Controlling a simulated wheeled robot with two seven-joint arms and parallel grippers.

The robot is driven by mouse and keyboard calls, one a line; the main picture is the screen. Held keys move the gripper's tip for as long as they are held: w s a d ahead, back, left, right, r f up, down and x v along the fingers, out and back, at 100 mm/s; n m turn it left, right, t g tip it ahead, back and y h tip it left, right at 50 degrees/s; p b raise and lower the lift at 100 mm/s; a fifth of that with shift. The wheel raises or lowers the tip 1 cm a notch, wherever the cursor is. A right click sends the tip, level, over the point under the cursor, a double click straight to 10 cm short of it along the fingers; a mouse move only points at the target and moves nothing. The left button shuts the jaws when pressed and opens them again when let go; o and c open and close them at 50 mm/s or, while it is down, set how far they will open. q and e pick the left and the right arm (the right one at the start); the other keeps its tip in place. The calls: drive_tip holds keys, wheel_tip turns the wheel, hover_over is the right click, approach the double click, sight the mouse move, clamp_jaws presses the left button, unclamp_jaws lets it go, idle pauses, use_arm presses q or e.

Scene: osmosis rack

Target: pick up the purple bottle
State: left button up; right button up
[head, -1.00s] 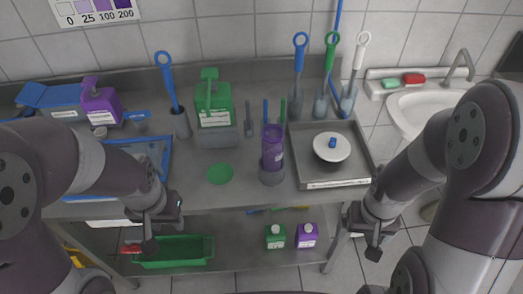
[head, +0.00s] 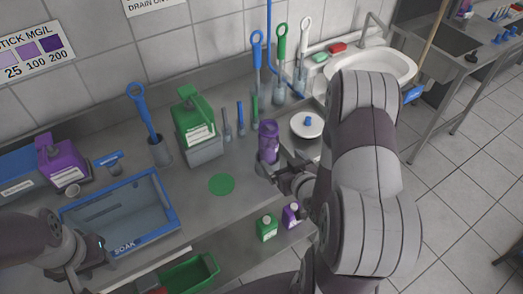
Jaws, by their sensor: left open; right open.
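A tall purple bottle (head: 268,138) stands upright on the steel bench, in a grey holder whose lower part is mostly hidden by my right gripper. My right gripper (head: 272,174) is open, low at the front right of this bottle; I cannot tell whether it touches. A purple jug (head: 63,160) with a white label stands at the back left of the bench. A small purple bottle (head: 291,214) is on the lower shelf, partly behind my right arm. My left gripper (head: 92,264) is open and empty at the bench's front left, apart from all of these.
A green jug (head: 194,122) stands behind a flat green disc (head: 221,184). A blue-rimmed soak tray (head: 150,243) lies near my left gripper. A small green bottle (head: 266,227) and green bin (head: 190,275) are below.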

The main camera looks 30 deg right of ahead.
sight(273, 148)
drive_tip(key=x, duration=0.4)
drive_tip(key=shift+d+p, duration=0.2)
drive_tip(key=shift+p, duration=0.1)
drive_tip(key=shift+w+a+f, duration=0.15)
drive_tip(key=shift+w+a, duration=0.05)
drive_tip(key=shift+w, duration=0.4)
drive_tip(key=shift+w+a+f, duration=0.1)
drive_tip(key=shift+w+a, duration=0.15)
drive_tip(key=shift+w, duration=0.35)
drive_tip(key=w+p, duration=0.1)
drive_tip(key=w+d+f, duration=0.1)
drive_tip(key=w, duration=0.1)
drive_tip(key=shift+w+d+f+p, duration=0.15)
drive_tip(key=shift+w+f+p, duration=0.05)
drive_tip(key=shift+w+p, duration=0.2)
drive_tip(key=shift+w+d+f, duration=0.1)
drive_tip(key=shift+w+f, duration=0.1)
drive_tip(key=shift+w, duration=0.15)
drive_tip(key=shift+a, duration=0.25)
drive_tip(key=c, duration=0.9)
drive_tip(key=shift+d, duration=0.15)
drive_tip(key=shift+c, duration=0.6)
